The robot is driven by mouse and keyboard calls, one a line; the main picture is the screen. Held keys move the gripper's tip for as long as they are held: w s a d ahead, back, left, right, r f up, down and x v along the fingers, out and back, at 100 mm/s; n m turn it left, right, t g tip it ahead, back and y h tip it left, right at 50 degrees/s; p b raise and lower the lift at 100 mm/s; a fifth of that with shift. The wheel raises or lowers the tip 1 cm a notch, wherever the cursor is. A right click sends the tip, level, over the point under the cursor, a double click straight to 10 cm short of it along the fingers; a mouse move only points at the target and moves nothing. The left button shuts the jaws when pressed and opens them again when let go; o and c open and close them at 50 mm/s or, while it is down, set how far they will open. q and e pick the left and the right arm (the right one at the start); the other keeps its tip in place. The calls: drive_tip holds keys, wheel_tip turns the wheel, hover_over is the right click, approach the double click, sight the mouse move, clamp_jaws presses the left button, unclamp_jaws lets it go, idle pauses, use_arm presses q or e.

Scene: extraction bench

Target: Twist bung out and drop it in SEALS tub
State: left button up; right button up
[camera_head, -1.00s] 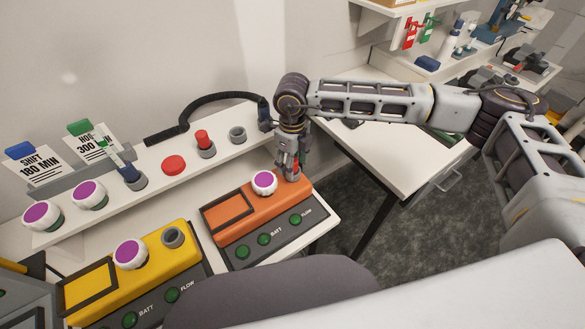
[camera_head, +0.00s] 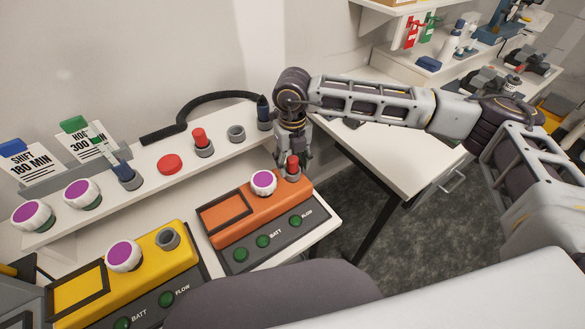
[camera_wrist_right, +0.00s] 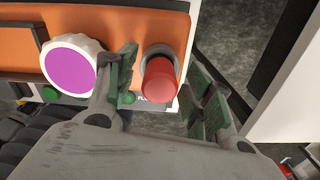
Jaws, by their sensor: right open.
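A red bung (camera_head: 293,164) stands upright in the grey round port at the right end of the orange unit (camera_head: 268,208). In the right wrist view the bung (camera_wrist_right: 160,82) lies between the two green-padded fingers, with a gap on each side. My right gripper (camera_head: 290,156) is open at the bung, just behind it in the head view. My left gripper is not in view. No tub labelled SEALS can be made out.
A second red bung (camera_head: 199,137) sits in a grey port on the white shelf, near a red button (camera_head: 170,164) and an empty grey port (camera_head: 236,133). A white-purple knob (camera_head: 263,182) stands close left of the bung. A yellow unit (camera_head: 180,262) is at the left.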

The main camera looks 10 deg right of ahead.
drive_tip(key=shift+m+b, duration=0.6)
drive_tip(key=shift+m, duration=1.3)
drive_tip(key=shift+m+b, duration=0.3)
drive_tip(key=shift+m, duration=1)
drive_tip(key=shift+c, duration=0.3)
